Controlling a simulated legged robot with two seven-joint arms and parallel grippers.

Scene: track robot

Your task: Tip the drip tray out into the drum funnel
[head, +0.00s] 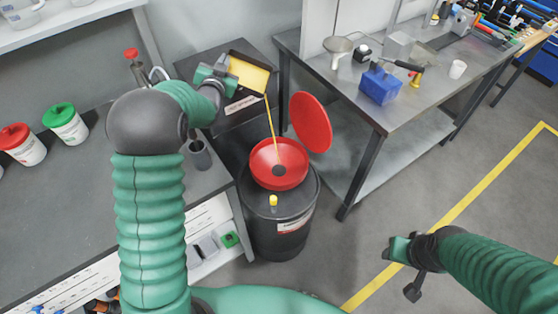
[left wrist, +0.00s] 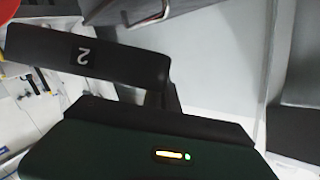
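The drip tray (head: 250,74), dark outside with yellow liquid inside, is tilted steeply above the drum. A thin yellow stream (head: 270,118) runs from its lower corner into the red drum funnel (head: 292,157). The funnel sits on the black drum (head: 283,222), its round red lid (head: 311,122) standing open behind it. My left gripper (head: 228,76) is shut on the tray's left side; its fingertips are largely hidden. In the left wrist view a dark piece marked 2 (left wrist: 90,58) fills the upper left. My right gripper (head: 402,268) hangs over the floor, away from everything; its finger gap is unclear.
A steel workbench (head: 425,95) with a blue box (head: 380,84) stands right of the drum. A grey bench (head: 60,200) with red-lidded and green-lidded tubs is on the left. A dark cabinet (head: 245,112) stands behind the drum. Floor at right is clear.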

